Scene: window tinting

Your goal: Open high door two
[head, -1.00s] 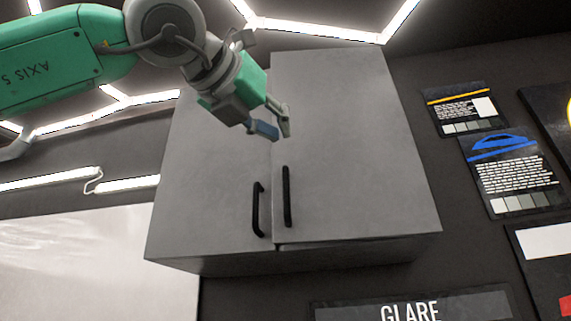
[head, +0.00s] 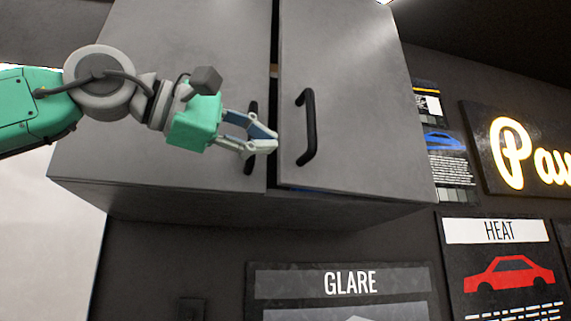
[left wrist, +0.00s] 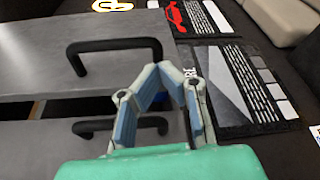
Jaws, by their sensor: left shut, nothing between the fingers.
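A grey wall cabinet with two doors hangs in the head view. Its right door (head: 350,100) stands slightly ajar, its free edge proud of the left door (head: 170,100), with a narrow dark gap between them. The right door's black handle (head: 308,127) is upright, and it also shows in the left wrist view (left wrist: 115,44). The left door's handle (head: 252,135) is partly hidden behind my left gripper (head: 274,145). This gripper is shut and empty, its fingertips in front of the gap, left of the right handle. In the left wrist view its fingertips (left wrist: 165,71) meet.
A GLARE poster (head: 345,284) is below the cabinet. A HEAT poster (head: 500,270) and a lit sign (head: 520,150) are on the dark wall to the right. Free space lies below the cabinet and right of the handles.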

